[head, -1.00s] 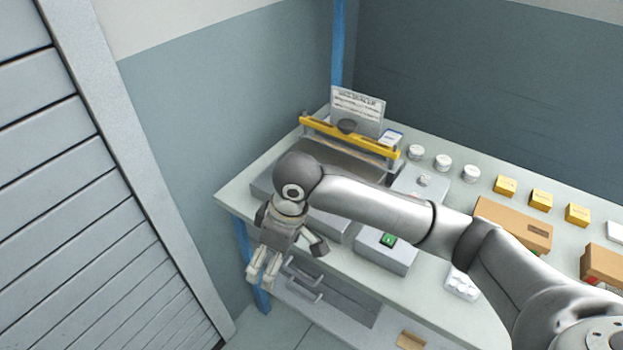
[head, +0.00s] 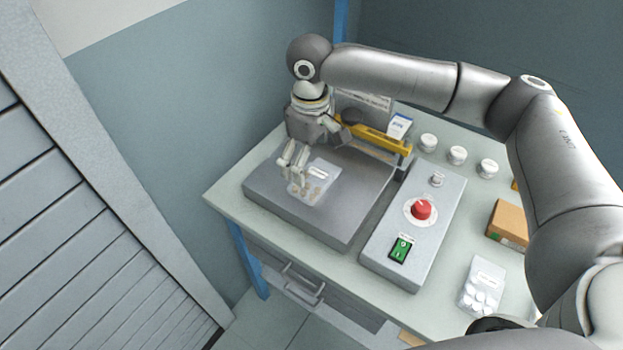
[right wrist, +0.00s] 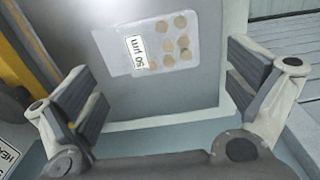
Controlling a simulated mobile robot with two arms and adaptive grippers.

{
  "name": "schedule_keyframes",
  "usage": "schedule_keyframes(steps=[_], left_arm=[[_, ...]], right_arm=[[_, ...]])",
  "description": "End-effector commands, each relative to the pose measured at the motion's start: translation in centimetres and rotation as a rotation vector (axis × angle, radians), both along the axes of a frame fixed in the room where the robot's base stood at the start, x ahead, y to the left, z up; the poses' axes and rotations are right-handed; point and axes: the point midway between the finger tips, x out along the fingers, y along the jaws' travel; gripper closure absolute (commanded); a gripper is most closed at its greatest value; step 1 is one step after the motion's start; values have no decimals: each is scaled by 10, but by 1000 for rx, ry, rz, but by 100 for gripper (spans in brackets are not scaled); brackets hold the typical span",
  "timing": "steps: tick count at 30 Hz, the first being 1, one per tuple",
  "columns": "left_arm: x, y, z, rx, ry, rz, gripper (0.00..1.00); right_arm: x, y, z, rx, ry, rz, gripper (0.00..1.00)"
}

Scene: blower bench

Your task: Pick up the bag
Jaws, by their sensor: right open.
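A clear flat bag (head: 321,179) with several tan discs and a white label lies on the grey plate (head: 345,222) of the yellow-barred bench machine. In the right wrist view the bag (right wrist: 178,32) lies between the open fingers, towards the top, and its label reads "50 µm". My right gripper (head: 295,168) is open and points down over the bag's left part, hiding some of it; it also shows in the right wrist view (right wrist: 166,88) with nothing between its pads. I cannot tell whether the fingertips touch the bag. My left gripper is not in view.
A second bag (head: 482,287) with white discs lies at the table's front right. A grey control box (head: 390,262) with a red knob and green switch stands beside the plate. The yellow bar (head: 384,138) is close behind the gripper. White jars (head: 457,155) and a cardboard box (head: 508,223) stand right.

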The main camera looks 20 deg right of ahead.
Motion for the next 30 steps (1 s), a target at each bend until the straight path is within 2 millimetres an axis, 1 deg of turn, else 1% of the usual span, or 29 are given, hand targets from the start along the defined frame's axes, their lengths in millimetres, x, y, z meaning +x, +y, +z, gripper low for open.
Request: schedule_keyframes(steps=[1, 2, 5, 8, 12, 15, 19, 23, 26, 30], left_arm=[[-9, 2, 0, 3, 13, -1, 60], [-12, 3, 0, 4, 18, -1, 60], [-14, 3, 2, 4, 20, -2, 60], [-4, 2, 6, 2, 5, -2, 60], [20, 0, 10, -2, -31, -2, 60], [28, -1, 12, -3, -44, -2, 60], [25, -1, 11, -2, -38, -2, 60], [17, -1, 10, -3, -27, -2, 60], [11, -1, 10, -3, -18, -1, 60], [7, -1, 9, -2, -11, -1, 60]], right_arm=[[0, 0, -4, 0, 0, -1, 0], [0, 0, -6, 0, 0, -1, 0], [-1, 0, -13, -1, 0, 0, 0], [-3, 0, -26, -2, 2, 0, 0], [-4, 1, -48, -1, 1, -1, 0], [-4, 1, -57, 0, 0, 0, 0], [-4, 1, -60, 1, -2, 1, 0], [-4, 1, -60, 1, -2, 1, 0], [-4, 1, -60, 1, -2, 1, 12], [-4, 1, -60, 1, -2, 1, 30]])
